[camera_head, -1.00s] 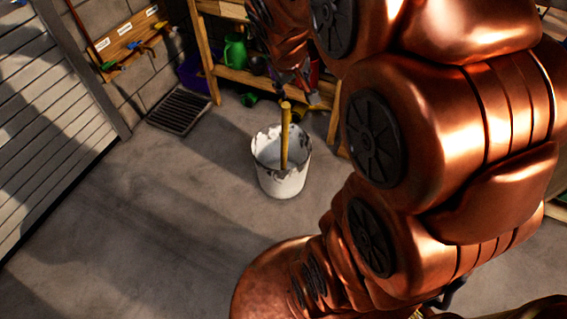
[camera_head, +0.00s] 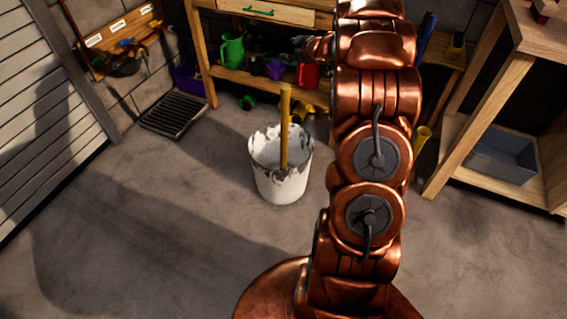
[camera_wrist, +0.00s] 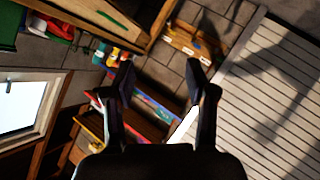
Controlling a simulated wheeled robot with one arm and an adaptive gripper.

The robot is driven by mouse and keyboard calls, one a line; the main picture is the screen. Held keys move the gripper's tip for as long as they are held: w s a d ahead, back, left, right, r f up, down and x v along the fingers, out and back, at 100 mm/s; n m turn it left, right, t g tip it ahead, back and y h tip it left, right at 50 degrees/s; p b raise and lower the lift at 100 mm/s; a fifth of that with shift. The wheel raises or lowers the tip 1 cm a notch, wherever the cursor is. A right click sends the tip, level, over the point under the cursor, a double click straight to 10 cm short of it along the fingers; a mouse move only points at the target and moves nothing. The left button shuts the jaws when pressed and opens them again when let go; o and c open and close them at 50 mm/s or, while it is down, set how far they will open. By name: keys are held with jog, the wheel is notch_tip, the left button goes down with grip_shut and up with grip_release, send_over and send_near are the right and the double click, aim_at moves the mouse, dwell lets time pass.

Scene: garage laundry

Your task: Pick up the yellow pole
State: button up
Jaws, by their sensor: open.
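The yellow pole (camera_head: 284,125) stands almost upright in a white, stained bucket (camera_head: 283,184) on the floor, in the middle of the head view. Its lower end is hidden inside the bucket. My gripper (camera_wrist: 161,84) is open and empty in the wrist view, its two dark fingers spread apart. The wrist view shows neither the pole nor the bucket. In the head view my arm rises to the right of the bucket, and the gripper itself is hard to make out there.
A wooden workbench (camera_head: 262,82) with a green watering can (camera_head: 232,50) stands behind the bucket. A floor drain grate (camera_head: 174,114) lies at back left. A wooden shelf with a grey bin (camera_head: 505,155) stands at right. The floor left of the bucket is clear.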

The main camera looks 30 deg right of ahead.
jog(key=s+a+f+n+y+b, duration=0.1)
jog(key=s+f+n+y+b, duration=0.2)
jog(key=f, duration=0.5)
jog(key=s+f+y+b, duration=0.2)
jog(key=f+y+b, duration=0.15)
jog(key=f, duration=0.55)
jog(key=s+a+f+n+g+y+b, duration=0.25)
jog(key=s+a+f+y+b, duration=0.2)
jog(key=s+f+y, duration=0.5)
jog(key=h+b, duration=0.1)
jog(key=h, duration=0.1)
send_over(284, 156)
jog(key=shift+a+f+t, duration=0.1)
jog(key=shift+f+t, duration=0.25)
jog(key=shift+f, duration=0.25)
grip_shut()
